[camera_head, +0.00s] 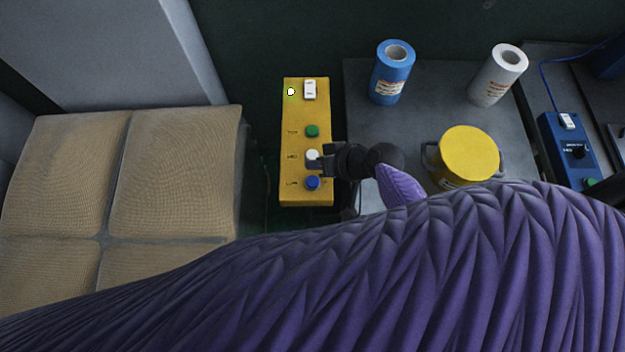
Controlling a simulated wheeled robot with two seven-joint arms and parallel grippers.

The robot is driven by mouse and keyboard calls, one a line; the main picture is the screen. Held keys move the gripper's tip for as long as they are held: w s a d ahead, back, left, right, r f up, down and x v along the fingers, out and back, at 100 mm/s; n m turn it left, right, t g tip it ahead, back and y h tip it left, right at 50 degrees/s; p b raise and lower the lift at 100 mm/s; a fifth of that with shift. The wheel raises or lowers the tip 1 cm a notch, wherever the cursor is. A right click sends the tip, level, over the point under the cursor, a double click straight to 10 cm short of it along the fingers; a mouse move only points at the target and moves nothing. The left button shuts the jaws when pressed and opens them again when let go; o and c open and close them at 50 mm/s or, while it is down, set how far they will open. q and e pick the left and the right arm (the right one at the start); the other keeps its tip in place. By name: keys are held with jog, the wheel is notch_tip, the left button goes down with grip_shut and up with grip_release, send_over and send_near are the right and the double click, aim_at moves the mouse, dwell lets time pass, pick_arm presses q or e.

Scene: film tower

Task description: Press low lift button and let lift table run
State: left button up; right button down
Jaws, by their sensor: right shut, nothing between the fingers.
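A yellow control box (293,140) stands in the middle of the head view. It has a green button (312,131), a white button (313,155) and a blue button (312,183) in a column. The lowest label, beside the blue button, seems to read LOW. My right gripper (318,165) is shut and empty. Its tip is over the box between the white and blue buttons and covers part of the white one. I cannot tell whether it touches a button. The blue button stays visible. My left gripper is not in view.
A grey table top (360,130) right of the box bears a blue roll (390,80), a white roll (496,80) and a yellow-topped drum (466,153). A blue control box (562,145) is at far right. Tan cushioned blocks (170,170) fill the left. My purple-sleeved arm hides the foreground.

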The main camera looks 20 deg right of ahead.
aim_at(316, 183)
pick_arm(q)
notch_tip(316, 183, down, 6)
jog(key=b, duration=0.5)
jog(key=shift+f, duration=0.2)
pick_arm(e)
notch_tip(316, 183, down, 7)
jog(key=shift+r, duration=0.15)
pick_arm(q)
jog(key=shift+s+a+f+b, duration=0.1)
jog(key=shift+b, duration=0.25)
dwell(0.7)
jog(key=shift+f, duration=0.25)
pick_arm(e)
jog(key=shift+f, duration=0.4)
